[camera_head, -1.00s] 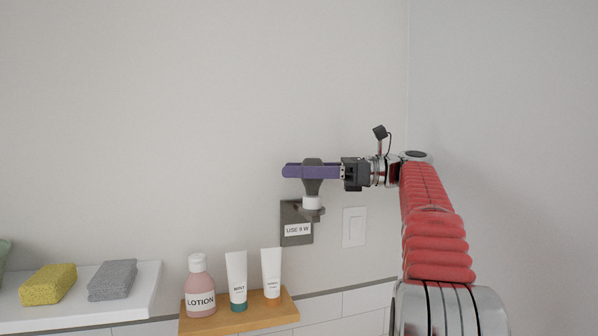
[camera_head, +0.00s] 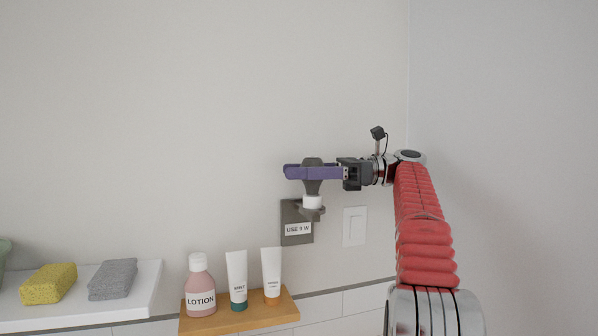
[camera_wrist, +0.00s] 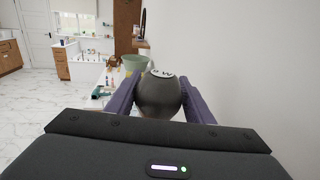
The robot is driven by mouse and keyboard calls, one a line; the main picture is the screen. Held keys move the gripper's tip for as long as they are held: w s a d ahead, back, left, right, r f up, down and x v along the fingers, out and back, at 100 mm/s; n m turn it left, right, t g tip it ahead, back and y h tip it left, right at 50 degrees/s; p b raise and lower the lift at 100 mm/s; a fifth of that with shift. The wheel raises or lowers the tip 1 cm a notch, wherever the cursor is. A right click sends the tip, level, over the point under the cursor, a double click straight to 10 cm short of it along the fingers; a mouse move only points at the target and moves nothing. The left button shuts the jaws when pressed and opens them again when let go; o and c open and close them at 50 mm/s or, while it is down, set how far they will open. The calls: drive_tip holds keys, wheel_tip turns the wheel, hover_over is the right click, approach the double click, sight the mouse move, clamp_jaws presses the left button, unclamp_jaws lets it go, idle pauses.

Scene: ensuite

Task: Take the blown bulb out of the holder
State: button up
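The dark grey bulb (camera_head: 313,186) stands upright with its white collar in the holder. The holder (camera_head: 290,212) is a dark wall plate with a short arm and a "USE 9 W" label. My gripper (camera_head: 311,172) reaches in from the right, with its purple fingers level across the upper part of the bulb. In the wrist view, the bulb (camera_wrist: 160,98) sits between both fingers of my gripper (camera_wrist: 158,92), which appear to touch its sides. A pale marked patch shows on its top. The bulb's lower end is hidden in the holder.
A wooden shelf (camera_head: 240,318) below holds a lotion bottle (camera_head: 200,285) and two tubes (camera_head: 237,280). A white shelf (camera_head: 140,292) at left carries a yellow sponge (camera_head: 48,284) and a grey one (camera_head: 113,280). A light switch (camera_head: 355,226) is right of the holder.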

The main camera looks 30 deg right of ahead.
drive_tip(key=o, duration=0.4)
drive_tip(key=shift+r, duration=0.1)
drive_tip(key=shift+v, duration=3.7)
drive_tip(key=shift+s, duration=0.1)
drive_tip(key=shift+a, duration=0.15)
